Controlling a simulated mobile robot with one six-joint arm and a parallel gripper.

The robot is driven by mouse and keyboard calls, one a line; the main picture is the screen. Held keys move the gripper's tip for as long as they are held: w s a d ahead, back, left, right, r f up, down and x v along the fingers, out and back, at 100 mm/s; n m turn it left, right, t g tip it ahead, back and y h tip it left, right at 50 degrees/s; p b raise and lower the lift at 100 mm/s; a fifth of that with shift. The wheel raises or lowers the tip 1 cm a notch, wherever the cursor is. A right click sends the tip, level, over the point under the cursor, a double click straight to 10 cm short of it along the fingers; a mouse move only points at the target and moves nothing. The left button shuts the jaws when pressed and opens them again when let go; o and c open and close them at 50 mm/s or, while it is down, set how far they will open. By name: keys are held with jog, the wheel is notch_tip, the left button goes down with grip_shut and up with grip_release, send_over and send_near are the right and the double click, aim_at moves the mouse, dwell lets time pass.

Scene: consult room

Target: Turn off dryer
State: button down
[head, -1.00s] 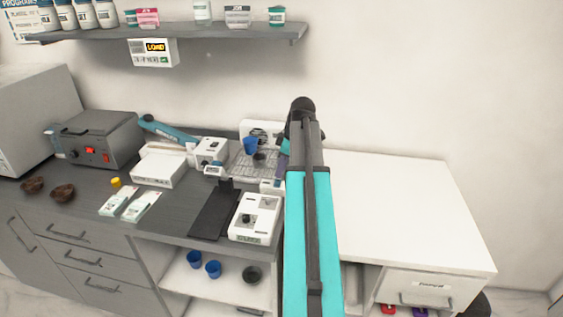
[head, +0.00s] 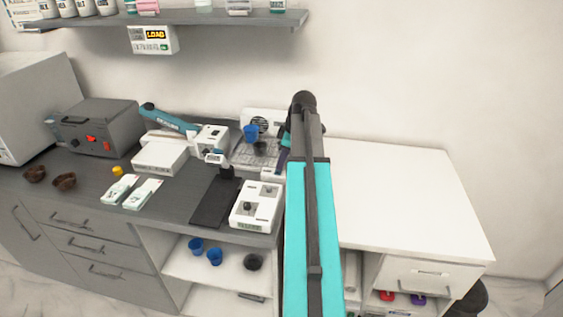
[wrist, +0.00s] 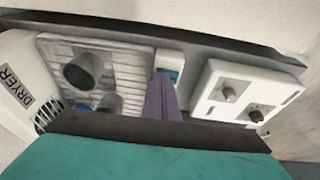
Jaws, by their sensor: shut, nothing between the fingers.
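The white dryer (head: 262,120) stands at the back of the counter, with a round fan grille and a slatted drying rack (head: 243,158). In the wrist view the dryer (wrist: 20,85) is at the left, with its label readable, and the rack (wrist: 125,60) is beside it. A small white switch unit with a blue rocker (wrist: 170,75) sits at the rack's edge. My gripper (wrist: 163,78) has its purple fingers together, empty, right by this switch; I cannot tell whether they touch it. In the head view my gripper (head: 283,160) is partly hidden by my arm.
A blue cup (head: 250,132) and a dark cup (head: 260,148) are on the rack. A white box with knobs (head: 257,206) stands in front, near my arm. A grey device (head: 95,128) is at the left. The white counter (head: 405,195) at the right is bare.

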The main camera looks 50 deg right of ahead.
jog(key=shift+s+a+f, duration=0.1)
jog(key=shift+s+a, duration=0.3)
jog(key=shift+a, duration=0.3)
jog(key=shift+r, duration=0.2)
jog(key=shift+s+a+r+p, duration=0.1)
jog(key=shift+r+p, duration=0.7)
jog(key=shift+r, duration=0.25)
jog(key=shift+a+r+p, duration=0.1)
jog(key=shift+r+p, duration=0.7)
jog(key=shift+r, duration=0.25)
notch_tip(320, 180, up, 2)
jog(key=b, duration=0.1)
notch_tip(320, 180, up, 7)
jog(key=b, duration=0.2)
send_over(280, 173)
jog(key=s+d, duration=0.1)
jog(key=s, duration=0.2)
jog(key=shift+w+d+r, duration=0.1)
jog(key=shift+w+d, duration=0.1)
